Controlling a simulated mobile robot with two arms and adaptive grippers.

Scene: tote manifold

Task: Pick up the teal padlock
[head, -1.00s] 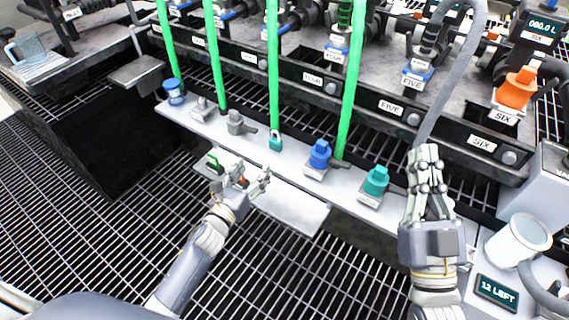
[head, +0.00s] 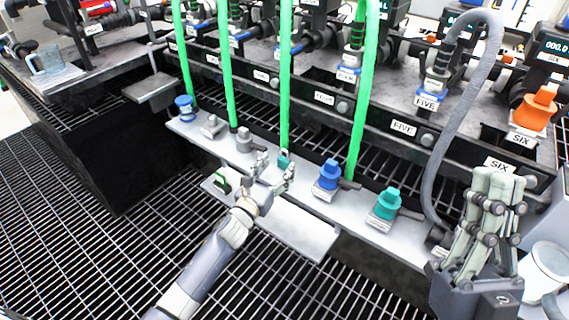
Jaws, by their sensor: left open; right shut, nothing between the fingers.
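The small teal padlock (head: 284,157) is on the light ledge (head: 305,178), near the foot of a green hose. My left gripper (head: 276,168) is open, with its fingers spread just in front of the padlock. One finger overlaps the padlock in the picture and hides its lower part. I cannot tell whether they touch. My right gripper (head: 494,178) is shut and empty, pointing up at the right by the grey hose, away from the padlock.
Blue (head: 328,174) and teal (head: 384,204) couplings stand on the ledge to the padlock's right, and a grey coupling (head: 244,141) to its left. Green hoses (head: 361,90) rise behind. A lower white shelf (head: 290,228) holds a small green item (head: 221,182). A white mug (head: 545,270) stands at right.

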